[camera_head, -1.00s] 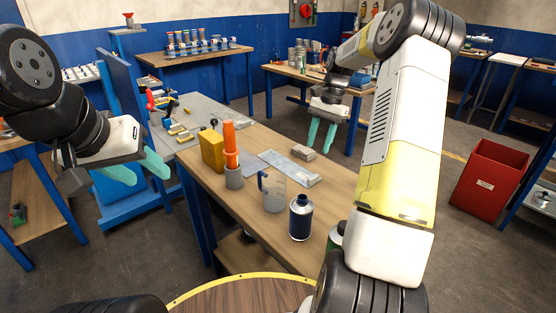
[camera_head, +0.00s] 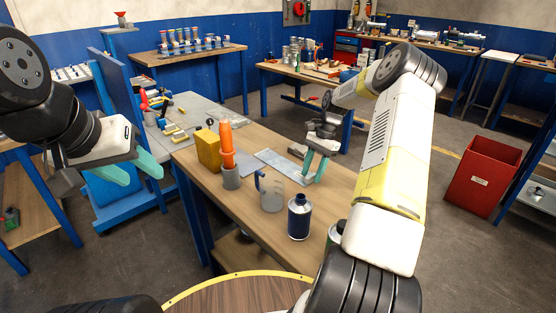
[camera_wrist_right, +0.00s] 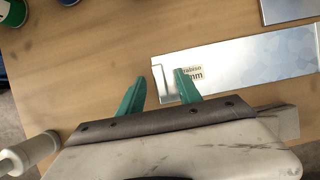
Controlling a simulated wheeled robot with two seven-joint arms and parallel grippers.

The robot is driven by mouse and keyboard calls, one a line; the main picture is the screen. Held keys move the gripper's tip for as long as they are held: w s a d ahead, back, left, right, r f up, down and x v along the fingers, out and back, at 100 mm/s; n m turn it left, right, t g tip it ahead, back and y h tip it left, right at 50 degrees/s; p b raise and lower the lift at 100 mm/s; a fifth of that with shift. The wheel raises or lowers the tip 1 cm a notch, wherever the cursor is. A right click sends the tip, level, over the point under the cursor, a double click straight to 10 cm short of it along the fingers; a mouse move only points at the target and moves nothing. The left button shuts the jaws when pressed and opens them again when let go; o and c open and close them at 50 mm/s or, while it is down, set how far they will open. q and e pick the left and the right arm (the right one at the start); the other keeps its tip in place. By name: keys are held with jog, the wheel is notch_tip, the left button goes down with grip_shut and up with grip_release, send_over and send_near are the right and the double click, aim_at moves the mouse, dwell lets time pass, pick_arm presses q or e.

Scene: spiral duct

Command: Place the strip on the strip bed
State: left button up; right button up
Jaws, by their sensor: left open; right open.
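A shiny galvanized metal strip (camera_head: 279,161) with a small label lies flat on the wooden bench. It also shows in the right wrist view (camera_wrist_right: 250,58), reaching off the right edge. My right gripper (camera_head: 311,177) is open at the strip's near right end. In the right wrist view the gripper (camera_wrist_right: 159,77) has one finger over the labelled end and the other beside it over bare wood; contact cannot be told. My left gripper (camera_head: 143,178) is open and empty, left of the bench. I cannot clearly identify the strip bed.
A grey-topped bench (camera_head: 190,115) with small parts lies behind. A red bin (camera_head: 482,177) stands right.

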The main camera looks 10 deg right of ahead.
jog(key=shift+f, duration=0.1)
jog(key=shift+c, duration=0.4)
grip_shut()
